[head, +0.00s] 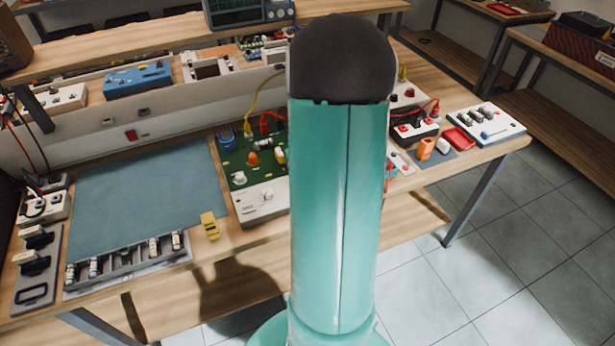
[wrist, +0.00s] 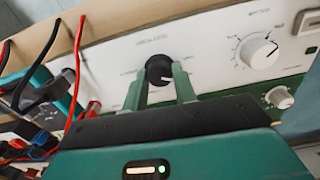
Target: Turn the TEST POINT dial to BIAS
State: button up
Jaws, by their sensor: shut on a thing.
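In the wrist view, my gripper (wrist: 160,84) has its two green fingers on either side of a black dial (wrist: 159,68) on a white front panel (wrist: 210,47), shut on it. A short light mark on the dial points to the lower right of the picture. The lettering above it is too blurred to read, so I cannot confirm its name or setting. A larger white dial (wrist: 259,51) with a ring of marks sits to its right, apart from my gripper. In the head view my arm hides the gripper and the black dial.
Red and black cables (wrist: 70,70) hang close at the left of the wrist view. A smaller pale knob (wrist: 279,97) sits at the right. In the head view, a green circuit board (head: 240,165) and a yellow block (head: 210,225) are left of my arm.

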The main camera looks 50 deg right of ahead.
jog(key=shift+m, duration=0.4)
jog(key=o, duration=1)
jog(key=shift+c, duration=0.2)
jog(key=shift+r, duration=0.1)
notch_tip(320, 180, up, 14)
jog(key=shift+a, duration=0.1)
